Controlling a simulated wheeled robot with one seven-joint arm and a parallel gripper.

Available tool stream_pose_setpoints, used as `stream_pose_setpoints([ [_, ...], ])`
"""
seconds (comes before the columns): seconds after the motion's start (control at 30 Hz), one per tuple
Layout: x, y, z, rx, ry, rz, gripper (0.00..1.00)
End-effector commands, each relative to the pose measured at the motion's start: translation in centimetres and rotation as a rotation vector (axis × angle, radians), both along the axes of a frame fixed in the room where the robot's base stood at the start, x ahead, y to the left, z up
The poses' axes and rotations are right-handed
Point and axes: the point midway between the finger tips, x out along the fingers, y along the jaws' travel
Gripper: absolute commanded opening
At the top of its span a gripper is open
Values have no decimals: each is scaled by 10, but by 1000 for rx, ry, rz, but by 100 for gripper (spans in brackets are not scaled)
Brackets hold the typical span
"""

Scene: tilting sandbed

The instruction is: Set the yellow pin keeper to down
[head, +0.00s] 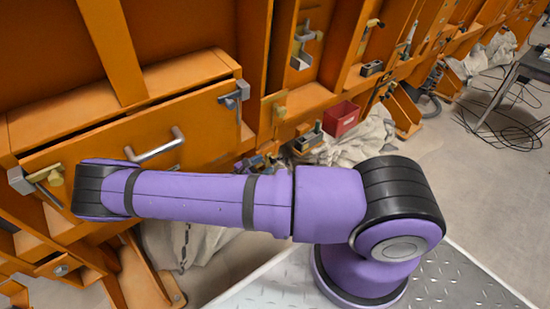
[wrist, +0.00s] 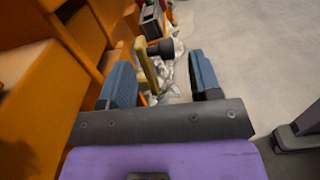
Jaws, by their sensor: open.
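In the wrist view a yellow bar (wrist: 146,66), which looks like the yellow pin keeper, stands up between the fingers, nearer the left one. A dark round knob (wrist: 164,48) juts to the right from its upper part. My gripper (wrist: 162,74) is open, with its blue-padded fingers on either side of the bar and nothing gripped. I cannot tell whether a finger touches it. In the head view a yellow piece (head: 50,174) shows at the far left beside the end of my arm, probably the same keeper. My gripper is not visible there.
An orange frame (head: 190,110) with a hinged-looking panel fills the left. A grey handle (head: 157,147) and a corner latch (head: 236,95) sit on it. A red bin (head: 341,118) and pale sacks (head: 370,138) lie beyond my arm. Open floor (head: 470,190) lies to the right.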

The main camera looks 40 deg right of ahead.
Motion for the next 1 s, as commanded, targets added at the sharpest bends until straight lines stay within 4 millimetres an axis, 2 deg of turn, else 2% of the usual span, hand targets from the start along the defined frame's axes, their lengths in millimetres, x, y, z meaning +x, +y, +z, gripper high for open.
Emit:
stream_pose_setpoints([
  [0.1,0,-22,0,-3,1,-2,57],
  [0.33,1,-52,0,-2,-1,-1,57],
  [0.5,2,-60,0,1,0,0,57],
  [0.77,2,-61,0,1,-1,0,57],
  [0.87,2,-61,0,1,-1,0,39],
  [1.0,1,-61,0,0,0,-2,7],
])
